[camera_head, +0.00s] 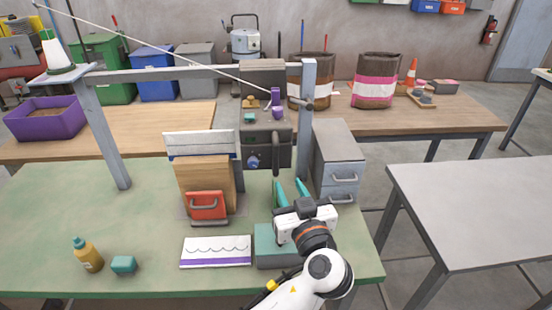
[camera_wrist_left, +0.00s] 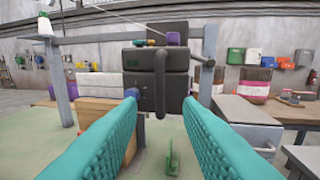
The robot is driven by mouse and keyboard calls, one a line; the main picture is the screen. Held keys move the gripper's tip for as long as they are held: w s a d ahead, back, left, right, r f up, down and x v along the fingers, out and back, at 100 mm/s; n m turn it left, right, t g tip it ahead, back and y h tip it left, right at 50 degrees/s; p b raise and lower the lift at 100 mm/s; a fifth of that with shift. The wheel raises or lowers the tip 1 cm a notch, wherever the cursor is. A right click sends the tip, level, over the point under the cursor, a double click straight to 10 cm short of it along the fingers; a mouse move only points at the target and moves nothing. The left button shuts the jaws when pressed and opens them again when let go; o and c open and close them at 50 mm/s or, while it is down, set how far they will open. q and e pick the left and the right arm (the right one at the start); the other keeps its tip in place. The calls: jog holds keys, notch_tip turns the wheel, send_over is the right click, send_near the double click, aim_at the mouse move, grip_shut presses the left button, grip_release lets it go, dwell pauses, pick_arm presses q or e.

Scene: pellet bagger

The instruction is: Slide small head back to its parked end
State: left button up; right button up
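The small head (camera_head: 255,135) is a dark grey boxy machine at the right end of the grey overhead rail (camera_head: 190,73), beside the right post. It has small coloured knobs on top and a black bar-shaped handle (camera_head: 276,155) hanging at its front. In the left wrist view the head (camera_wrist_left: 170,62) fills the upper middle, and its handle (camera_wrist_left: 160,82) appears between my fingers but farther off. My left gripper (camera_head: 290,187) is open and empty, in front of and below the head; its teal fingers also frame the wrist view (camera_wrist_left: 160,105). My right gripper is not in view.
A grey drawer cabinet (camera_head: 337,150) stands right. The left post (camera_head: 106,140) supports the rail.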

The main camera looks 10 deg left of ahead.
aim_at(277, 160)
pick_arm(q)
jog(key=p+x, duration=0.1)
jog(key=x, duration=0.4)
jog(key=p+x, duration=0.2)
jog(key=x, duration=0.3)
jog(key=shift+w+a+r, duration=0.1)
jog(key=shift+w+r, duration=0.1)
jog(key=shift+w+a+f+p, duration=0.15)
jog(key=shift+w+a+p, duration=0.15)
jog(key=shift+w, duration=0.2)
grip_shut()
